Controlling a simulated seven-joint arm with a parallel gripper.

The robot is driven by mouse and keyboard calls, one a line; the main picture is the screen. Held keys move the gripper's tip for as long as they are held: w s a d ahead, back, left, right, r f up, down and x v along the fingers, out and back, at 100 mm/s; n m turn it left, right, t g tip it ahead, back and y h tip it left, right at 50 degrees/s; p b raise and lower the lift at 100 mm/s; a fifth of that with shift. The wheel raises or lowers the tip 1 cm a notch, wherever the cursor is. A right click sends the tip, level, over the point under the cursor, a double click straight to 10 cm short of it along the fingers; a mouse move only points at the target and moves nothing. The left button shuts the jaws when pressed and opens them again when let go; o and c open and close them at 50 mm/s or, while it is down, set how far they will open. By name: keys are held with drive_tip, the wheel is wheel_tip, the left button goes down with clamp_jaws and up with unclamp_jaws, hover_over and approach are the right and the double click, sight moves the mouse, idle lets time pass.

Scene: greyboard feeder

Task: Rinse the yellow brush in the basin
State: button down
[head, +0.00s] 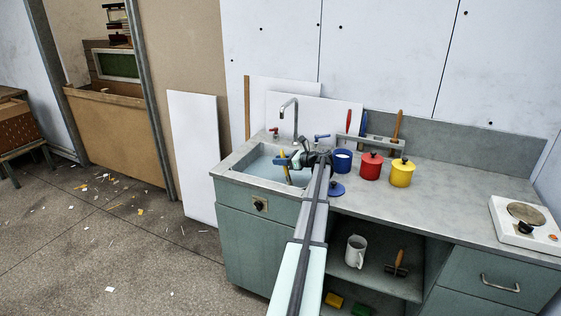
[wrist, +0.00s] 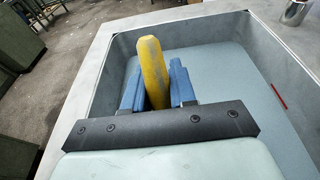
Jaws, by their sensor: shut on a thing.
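My gripper (head: 291,161) reaches over the basin (head: 238,172) and is shut on the yellow brush (head: 285,168). In the wrist view the brush's rounded yellow handle (wrist: 153,72) stands up between my two blue fingers (wrist: 156,88). The brush's lower end is hidden, so I cannot tell whether its bristles touch the water. The basin holds pale blue-grey water (wrist: 215,75), and its inner walls show around it. The metal tap (head: 289,110) curves over the back of the basin.
Blue, red (head: 371,166) and yellow (head: 402,172) pots stand right of the basin, with a blue lid (head: 336,188) in front. A hotplate (head: 525,219) sits at the far right; the counter between is clear.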

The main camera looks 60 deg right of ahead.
drive_tip(key=shift+s+d, duration=0.2)
drive_tip(key=shift+s, duration=0.15)
drive_tip(key=shift+w+a, duration=0.2)
drive_tip(key=shift+w, duration=0.2)
drive_tip(key=shift+s+d, duration=0.2)
drive_tip(key=shift+s, duration=0.2)
idle(0.4)
drive_tip(key=shift+w+a, duration=0.2)
drive_tip(key=shift+w, duration=0.2)
idle(1.6)
drive_tip(key=shift+r, duration=0.15)
drive_tip(key=shift+r, duration=6.45)
drive_tip(key=shift+r, duration=1.85)
